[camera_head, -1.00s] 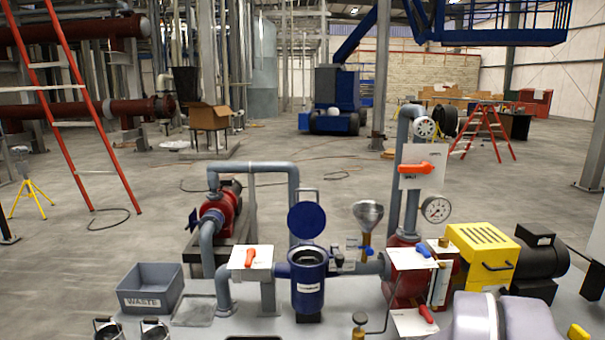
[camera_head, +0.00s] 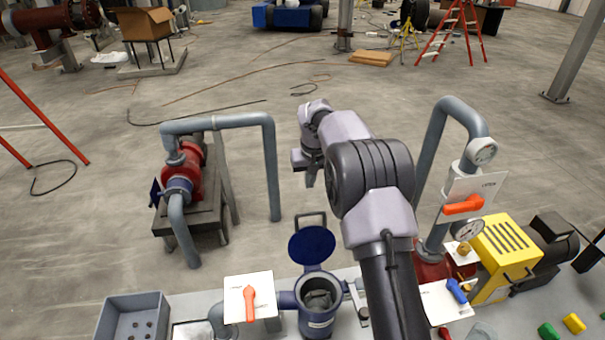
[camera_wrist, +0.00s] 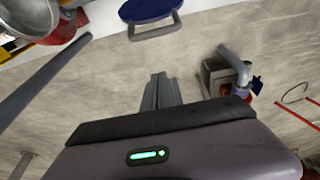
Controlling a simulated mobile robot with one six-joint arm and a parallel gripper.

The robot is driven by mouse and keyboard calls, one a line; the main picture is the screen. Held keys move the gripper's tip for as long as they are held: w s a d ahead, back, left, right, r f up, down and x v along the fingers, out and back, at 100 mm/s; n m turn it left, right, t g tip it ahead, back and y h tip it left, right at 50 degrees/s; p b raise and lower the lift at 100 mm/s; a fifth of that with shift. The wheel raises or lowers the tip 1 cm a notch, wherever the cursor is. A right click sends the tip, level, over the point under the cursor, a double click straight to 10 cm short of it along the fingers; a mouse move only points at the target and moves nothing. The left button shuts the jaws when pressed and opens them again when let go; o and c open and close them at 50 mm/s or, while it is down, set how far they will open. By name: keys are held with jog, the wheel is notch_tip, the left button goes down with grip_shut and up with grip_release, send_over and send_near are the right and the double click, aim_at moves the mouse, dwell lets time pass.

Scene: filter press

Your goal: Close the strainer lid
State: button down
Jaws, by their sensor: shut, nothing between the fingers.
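The blue strainer (camera_head: 318,322) stands at the bottom middle of the head view, its mouth open with something grey inside. Its round blue lid (camera_head: 312,246) is raised behind the mouth, with a grey loop handle (camera_head: 310,216) at its upper edge. The lid (camera_wrist: 150,9) and handle (camera_wrist: 156,33) also show at the top of the wrist view. My gripper (camera_head: 311,180) is beyond the lid handle, apart from it. In the wrist view my gripper's fingers (camera_wrist: 159,78) are together and empty, pointing toward the handle.
Left of the strainer is a valve panel with an orange handle (camera_head: 249,303) and a grey bin (camera_head: 133,318) holding small dark items. Blue-grey pipework (camera_head: 268,150) rises behind on the left. Another pipe with gauges (camera_head: 436,150) stands right of my arm. Open floor lies behind the lid.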

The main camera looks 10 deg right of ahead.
notch_tip(320, 180, down, 8)
jog(key=s, duration=0.2)
jog(key=shift+s+b, duration=0.1)
jog(key=shift+b, duration=0.35)
